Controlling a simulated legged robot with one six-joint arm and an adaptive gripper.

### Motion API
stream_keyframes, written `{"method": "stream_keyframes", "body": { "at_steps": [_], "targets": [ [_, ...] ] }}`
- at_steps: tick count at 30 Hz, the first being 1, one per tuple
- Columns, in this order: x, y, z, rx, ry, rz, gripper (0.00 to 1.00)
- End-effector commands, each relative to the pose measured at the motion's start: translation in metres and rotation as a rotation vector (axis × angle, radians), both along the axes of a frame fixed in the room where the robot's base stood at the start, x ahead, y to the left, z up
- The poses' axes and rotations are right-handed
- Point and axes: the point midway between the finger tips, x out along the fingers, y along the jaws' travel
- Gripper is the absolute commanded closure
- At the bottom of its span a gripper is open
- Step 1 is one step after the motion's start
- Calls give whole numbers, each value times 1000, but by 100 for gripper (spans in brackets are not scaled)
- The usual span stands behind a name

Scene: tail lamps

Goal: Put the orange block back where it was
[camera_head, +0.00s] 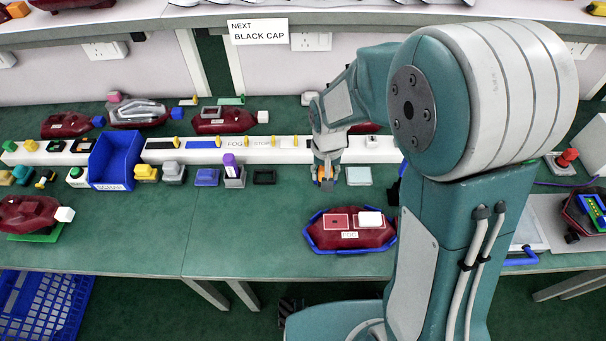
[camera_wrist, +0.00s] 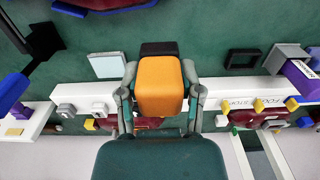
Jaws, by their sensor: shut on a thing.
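The orange block (camera_wrist: 160,85) is between the two fingers of my gripper (camera_wrist: 160,72) in the wrist view. In the head view it shows small and partly covered at the tip of my gripper (camera_head: 326,180), at the front side of the long white rail (camera_head: 302,156). A dark piece (camera_wrist: 158,48) shows just past the block in the wrist view; I cannot tell whether the block touches it. Whether the block touches the table is unclear too.
A pale square tile (camera_head: 358,176) lies right of the gripper, a black frame (camera_head: 264,177) to its left. A purple-capped item in a grey holder (camera_head: 234,181) and a blue bin (camera_head: 113,160) stand further left.

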Motion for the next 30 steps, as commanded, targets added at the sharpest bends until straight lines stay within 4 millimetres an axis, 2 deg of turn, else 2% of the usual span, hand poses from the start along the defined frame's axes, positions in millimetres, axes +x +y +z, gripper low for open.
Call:
{"method": "stream_keyframes", "body": {
  "at_steps": [1, 4, 6, 9, 16, 23, 30],
  "targets": [
    [-14, 11, 7, -2, -2, 6, 98],
    [-33, 22, 14, -6, -2, 1, 98],
    [-40, 24, 16, -7, 0, -3, 98],
    [-39, 22, 15, -2, 2, -7, 98],
    [-1, 24, -2, 7, 3, -8, 98],
    [41, 43, -23, 2, 4, -7, 98],
    [71, 54, -58, 0, 4, -6, 98]
  ]
}}
